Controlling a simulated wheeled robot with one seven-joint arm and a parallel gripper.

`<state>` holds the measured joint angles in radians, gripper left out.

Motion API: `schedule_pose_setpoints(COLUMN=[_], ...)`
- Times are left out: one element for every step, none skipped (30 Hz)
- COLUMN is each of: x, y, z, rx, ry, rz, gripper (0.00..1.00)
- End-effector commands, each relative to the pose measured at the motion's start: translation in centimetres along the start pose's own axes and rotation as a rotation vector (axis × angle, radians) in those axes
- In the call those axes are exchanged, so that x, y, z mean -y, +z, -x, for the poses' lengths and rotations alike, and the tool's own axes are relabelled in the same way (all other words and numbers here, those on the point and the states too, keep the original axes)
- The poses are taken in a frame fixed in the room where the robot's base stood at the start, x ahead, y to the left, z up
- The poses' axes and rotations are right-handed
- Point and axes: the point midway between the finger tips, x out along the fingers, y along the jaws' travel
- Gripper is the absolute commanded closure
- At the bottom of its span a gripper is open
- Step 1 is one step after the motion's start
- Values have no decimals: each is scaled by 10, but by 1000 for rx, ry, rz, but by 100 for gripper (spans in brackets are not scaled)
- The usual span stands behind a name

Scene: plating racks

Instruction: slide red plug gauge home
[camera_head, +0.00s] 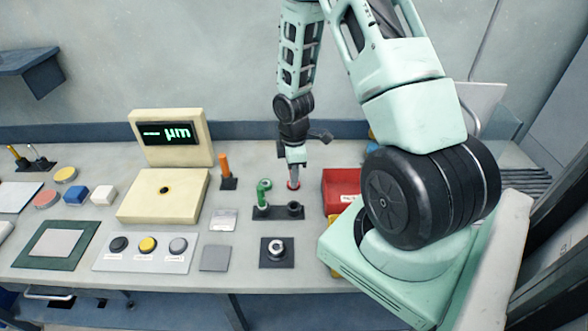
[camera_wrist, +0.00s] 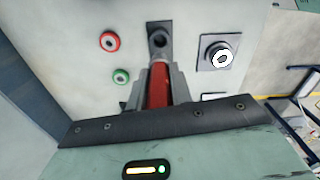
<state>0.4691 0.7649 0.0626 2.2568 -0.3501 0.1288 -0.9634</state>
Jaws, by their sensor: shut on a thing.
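The red plug gauge (camera_head: 293,184) hangs below my gripper (camera_head: 292,163) in the head view. In the wrist view my gripper (camera_wrist: 158,92) is shut on the red gauge (camera_wrist: 158,85), its jaws on either side. A black rack (camera_head: 278,213) stands just in front of the gauge, with a green gauge (camera_head: 263,187) upright at its left end. The rack's right socket (camera_head: 294,207) looks empty. In the wrist view a dark holed block (camera_wrist: 159,40) lies beyond the red gauge's end. The red gauge appears apart from the rack; its height is unclear.
A black pad with a metal ring (camera_head: 277,250) lies in front of the rack. An orange-handled post (camera_head: 225,168) stands to the left, a red bin (camera_head: 342,187) to the right. A cream display unit (camera_head: 163,195) is further left. Bare table separates them.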

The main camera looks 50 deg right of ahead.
Motion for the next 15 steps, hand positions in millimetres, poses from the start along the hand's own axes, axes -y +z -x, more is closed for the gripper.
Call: schedule_pose_setpoints(x=[0,0,0,0,0,0,0,0,0,0,0,0,0,0,0], y=[0,0,0,0,0,0,0,0,0,0,0,0,0,0,0], z=[-1,-2,-4,-6,-7,-10,-12,-14,-18,-20,-23,-27,-30,-33,-37], rx=[0,0,0,0,0,0,0,0,0,0,0,0,0,0,0], ry=[0,0,0,0,0,0,0,0,0,0,0,-1,-1,-1,-1], rz=[0,0,0,0,0,0,0,0,0,0,0,0,0,0,0], gripper=[99,99,99,99,99,99,99,99,99,99,99,99,99,99,99])
